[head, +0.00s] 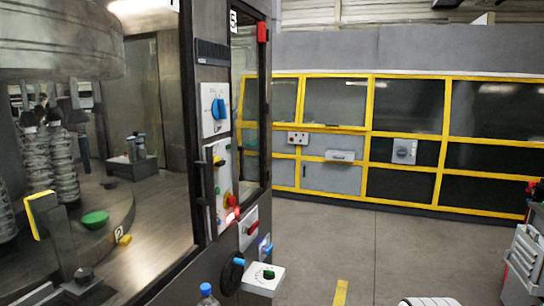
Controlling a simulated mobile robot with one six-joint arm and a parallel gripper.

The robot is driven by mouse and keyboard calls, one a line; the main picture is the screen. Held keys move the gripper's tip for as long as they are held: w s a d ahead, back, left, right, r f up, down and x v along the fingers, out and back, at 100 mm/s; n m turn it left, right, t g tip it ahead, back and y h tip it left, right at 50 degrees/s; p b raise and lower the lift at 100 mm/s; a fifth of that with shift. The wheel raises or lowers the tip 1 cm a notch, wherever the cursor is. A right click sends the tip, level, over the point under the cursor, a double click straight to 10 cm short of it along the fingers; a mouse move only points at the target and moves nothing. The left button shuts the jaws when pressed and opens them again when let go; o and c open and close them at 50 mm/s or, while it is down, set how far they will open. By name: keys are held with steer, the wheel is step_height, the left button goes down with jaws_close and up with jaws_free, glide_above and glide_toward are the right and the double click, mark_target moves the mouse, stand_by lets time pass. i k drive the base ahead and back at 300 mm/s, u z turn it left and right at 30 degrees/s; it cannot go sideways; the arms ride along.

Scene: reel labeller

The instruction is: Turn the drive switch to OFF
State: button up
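Several controls sit on the grey machine post, and their labels are too small to read, so I cannot tell which is the drive switch. A blue rotary knob (218,109) is on a white plate at the top. Lower still, a red handle (251,229) is on a white plate. A grey box with a round dial (404,151) is on the yellow-framed enclosure at the back. My gripper does not show in the head view.
A blue-capped bottle (207,294) stands at the bottom edge. A grey drawer cabinet (524,262) is at right. The floor (400,240) between is clear.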

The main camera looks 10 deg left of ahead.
mark_target(218, 162)
steer(key=z, duration=0.05)
steer(key=i, duration=1.25)
steer(key=u, duration=0.75)
steer(key=k, duration=0.8)
steer(key=u, duration=0.15)
steer(key=i, duration=0.9)
steer(key=z, duration=0.05)
